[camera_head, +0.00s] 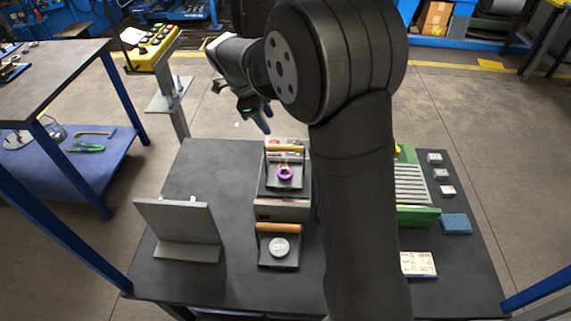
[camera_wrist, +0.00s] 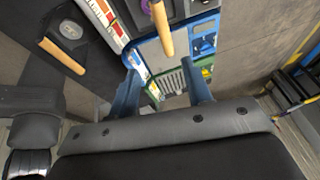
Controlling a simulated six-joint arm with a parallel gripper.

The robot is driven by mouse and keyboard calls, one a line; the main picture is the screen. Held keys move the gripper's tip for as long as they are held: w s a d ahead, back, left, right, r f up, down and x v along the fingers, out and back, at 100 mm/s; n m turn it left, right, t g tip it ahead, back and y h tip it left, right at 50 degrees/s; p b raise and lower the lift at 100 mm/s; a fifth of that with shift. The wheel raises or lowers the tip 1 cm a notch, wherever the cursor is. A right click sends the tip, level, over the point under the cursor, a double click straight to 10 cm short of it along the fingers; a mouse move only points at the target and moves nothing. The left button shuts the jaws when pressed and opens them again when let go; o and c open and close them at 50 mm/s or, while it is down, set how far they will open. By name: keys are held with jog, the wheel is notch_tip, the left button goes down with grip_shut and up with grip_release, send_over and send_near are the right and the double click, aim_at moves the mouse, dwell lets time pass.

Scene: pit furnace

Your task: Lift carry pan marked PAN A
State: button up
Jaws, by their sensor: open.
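Two dark carry pans with wooden bar handles show in the head view. The rear pan (camera_head: 270,180) sits on a grey box and holds a purple ring. Its handle (camera_head: 284,148) is at the back. The front pan (camera_head: 265,257) lies on the table with a silver disc in it; it also shows at upper left in the wrist view (camera_wrist: 88,40). I cannot read PAN A on either. My gripper (camera_head: 260,117) is open and empty, above and behind the rear pan. In the wrist view, a wooden handle (camera_wrist: 162,28) lies beyond the gap between the fingertips (camera_wrist: 160,70), apart from them.
A grey angled plate (camera_head: 180,225) stands at left on the dark table (camera_head: 225,165). My arm hides part of the table. At right are a green ribbed unit (camera_head: 411,190), small grey blocks, a blue pad (camera_head: 455,224) and a written card (camera_head: 418,264). A yellow control box (camera_head: 152,47) stands behind left.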

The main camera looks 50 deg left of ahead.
aim_at(285, 148)
jog(key=shift+t, duration=0.3)
jog(key=x, duration=1.1)
jog(key=shift+s+a+f, duration=0.1)
jog(key=shift+s+f, duration=0.15)
jog(key=shift+f, duration=0.1)
jog(key=x, duration=0.3)
jog(key=a+x, duration=0.1)
jog(key=x, duration=0.1)
jog(key=shift+w+d+f, duration=0.3)
jog(key=shift+f, duration=0.25)
jog(key=shift+c, duration=0.3)
grip_shut()
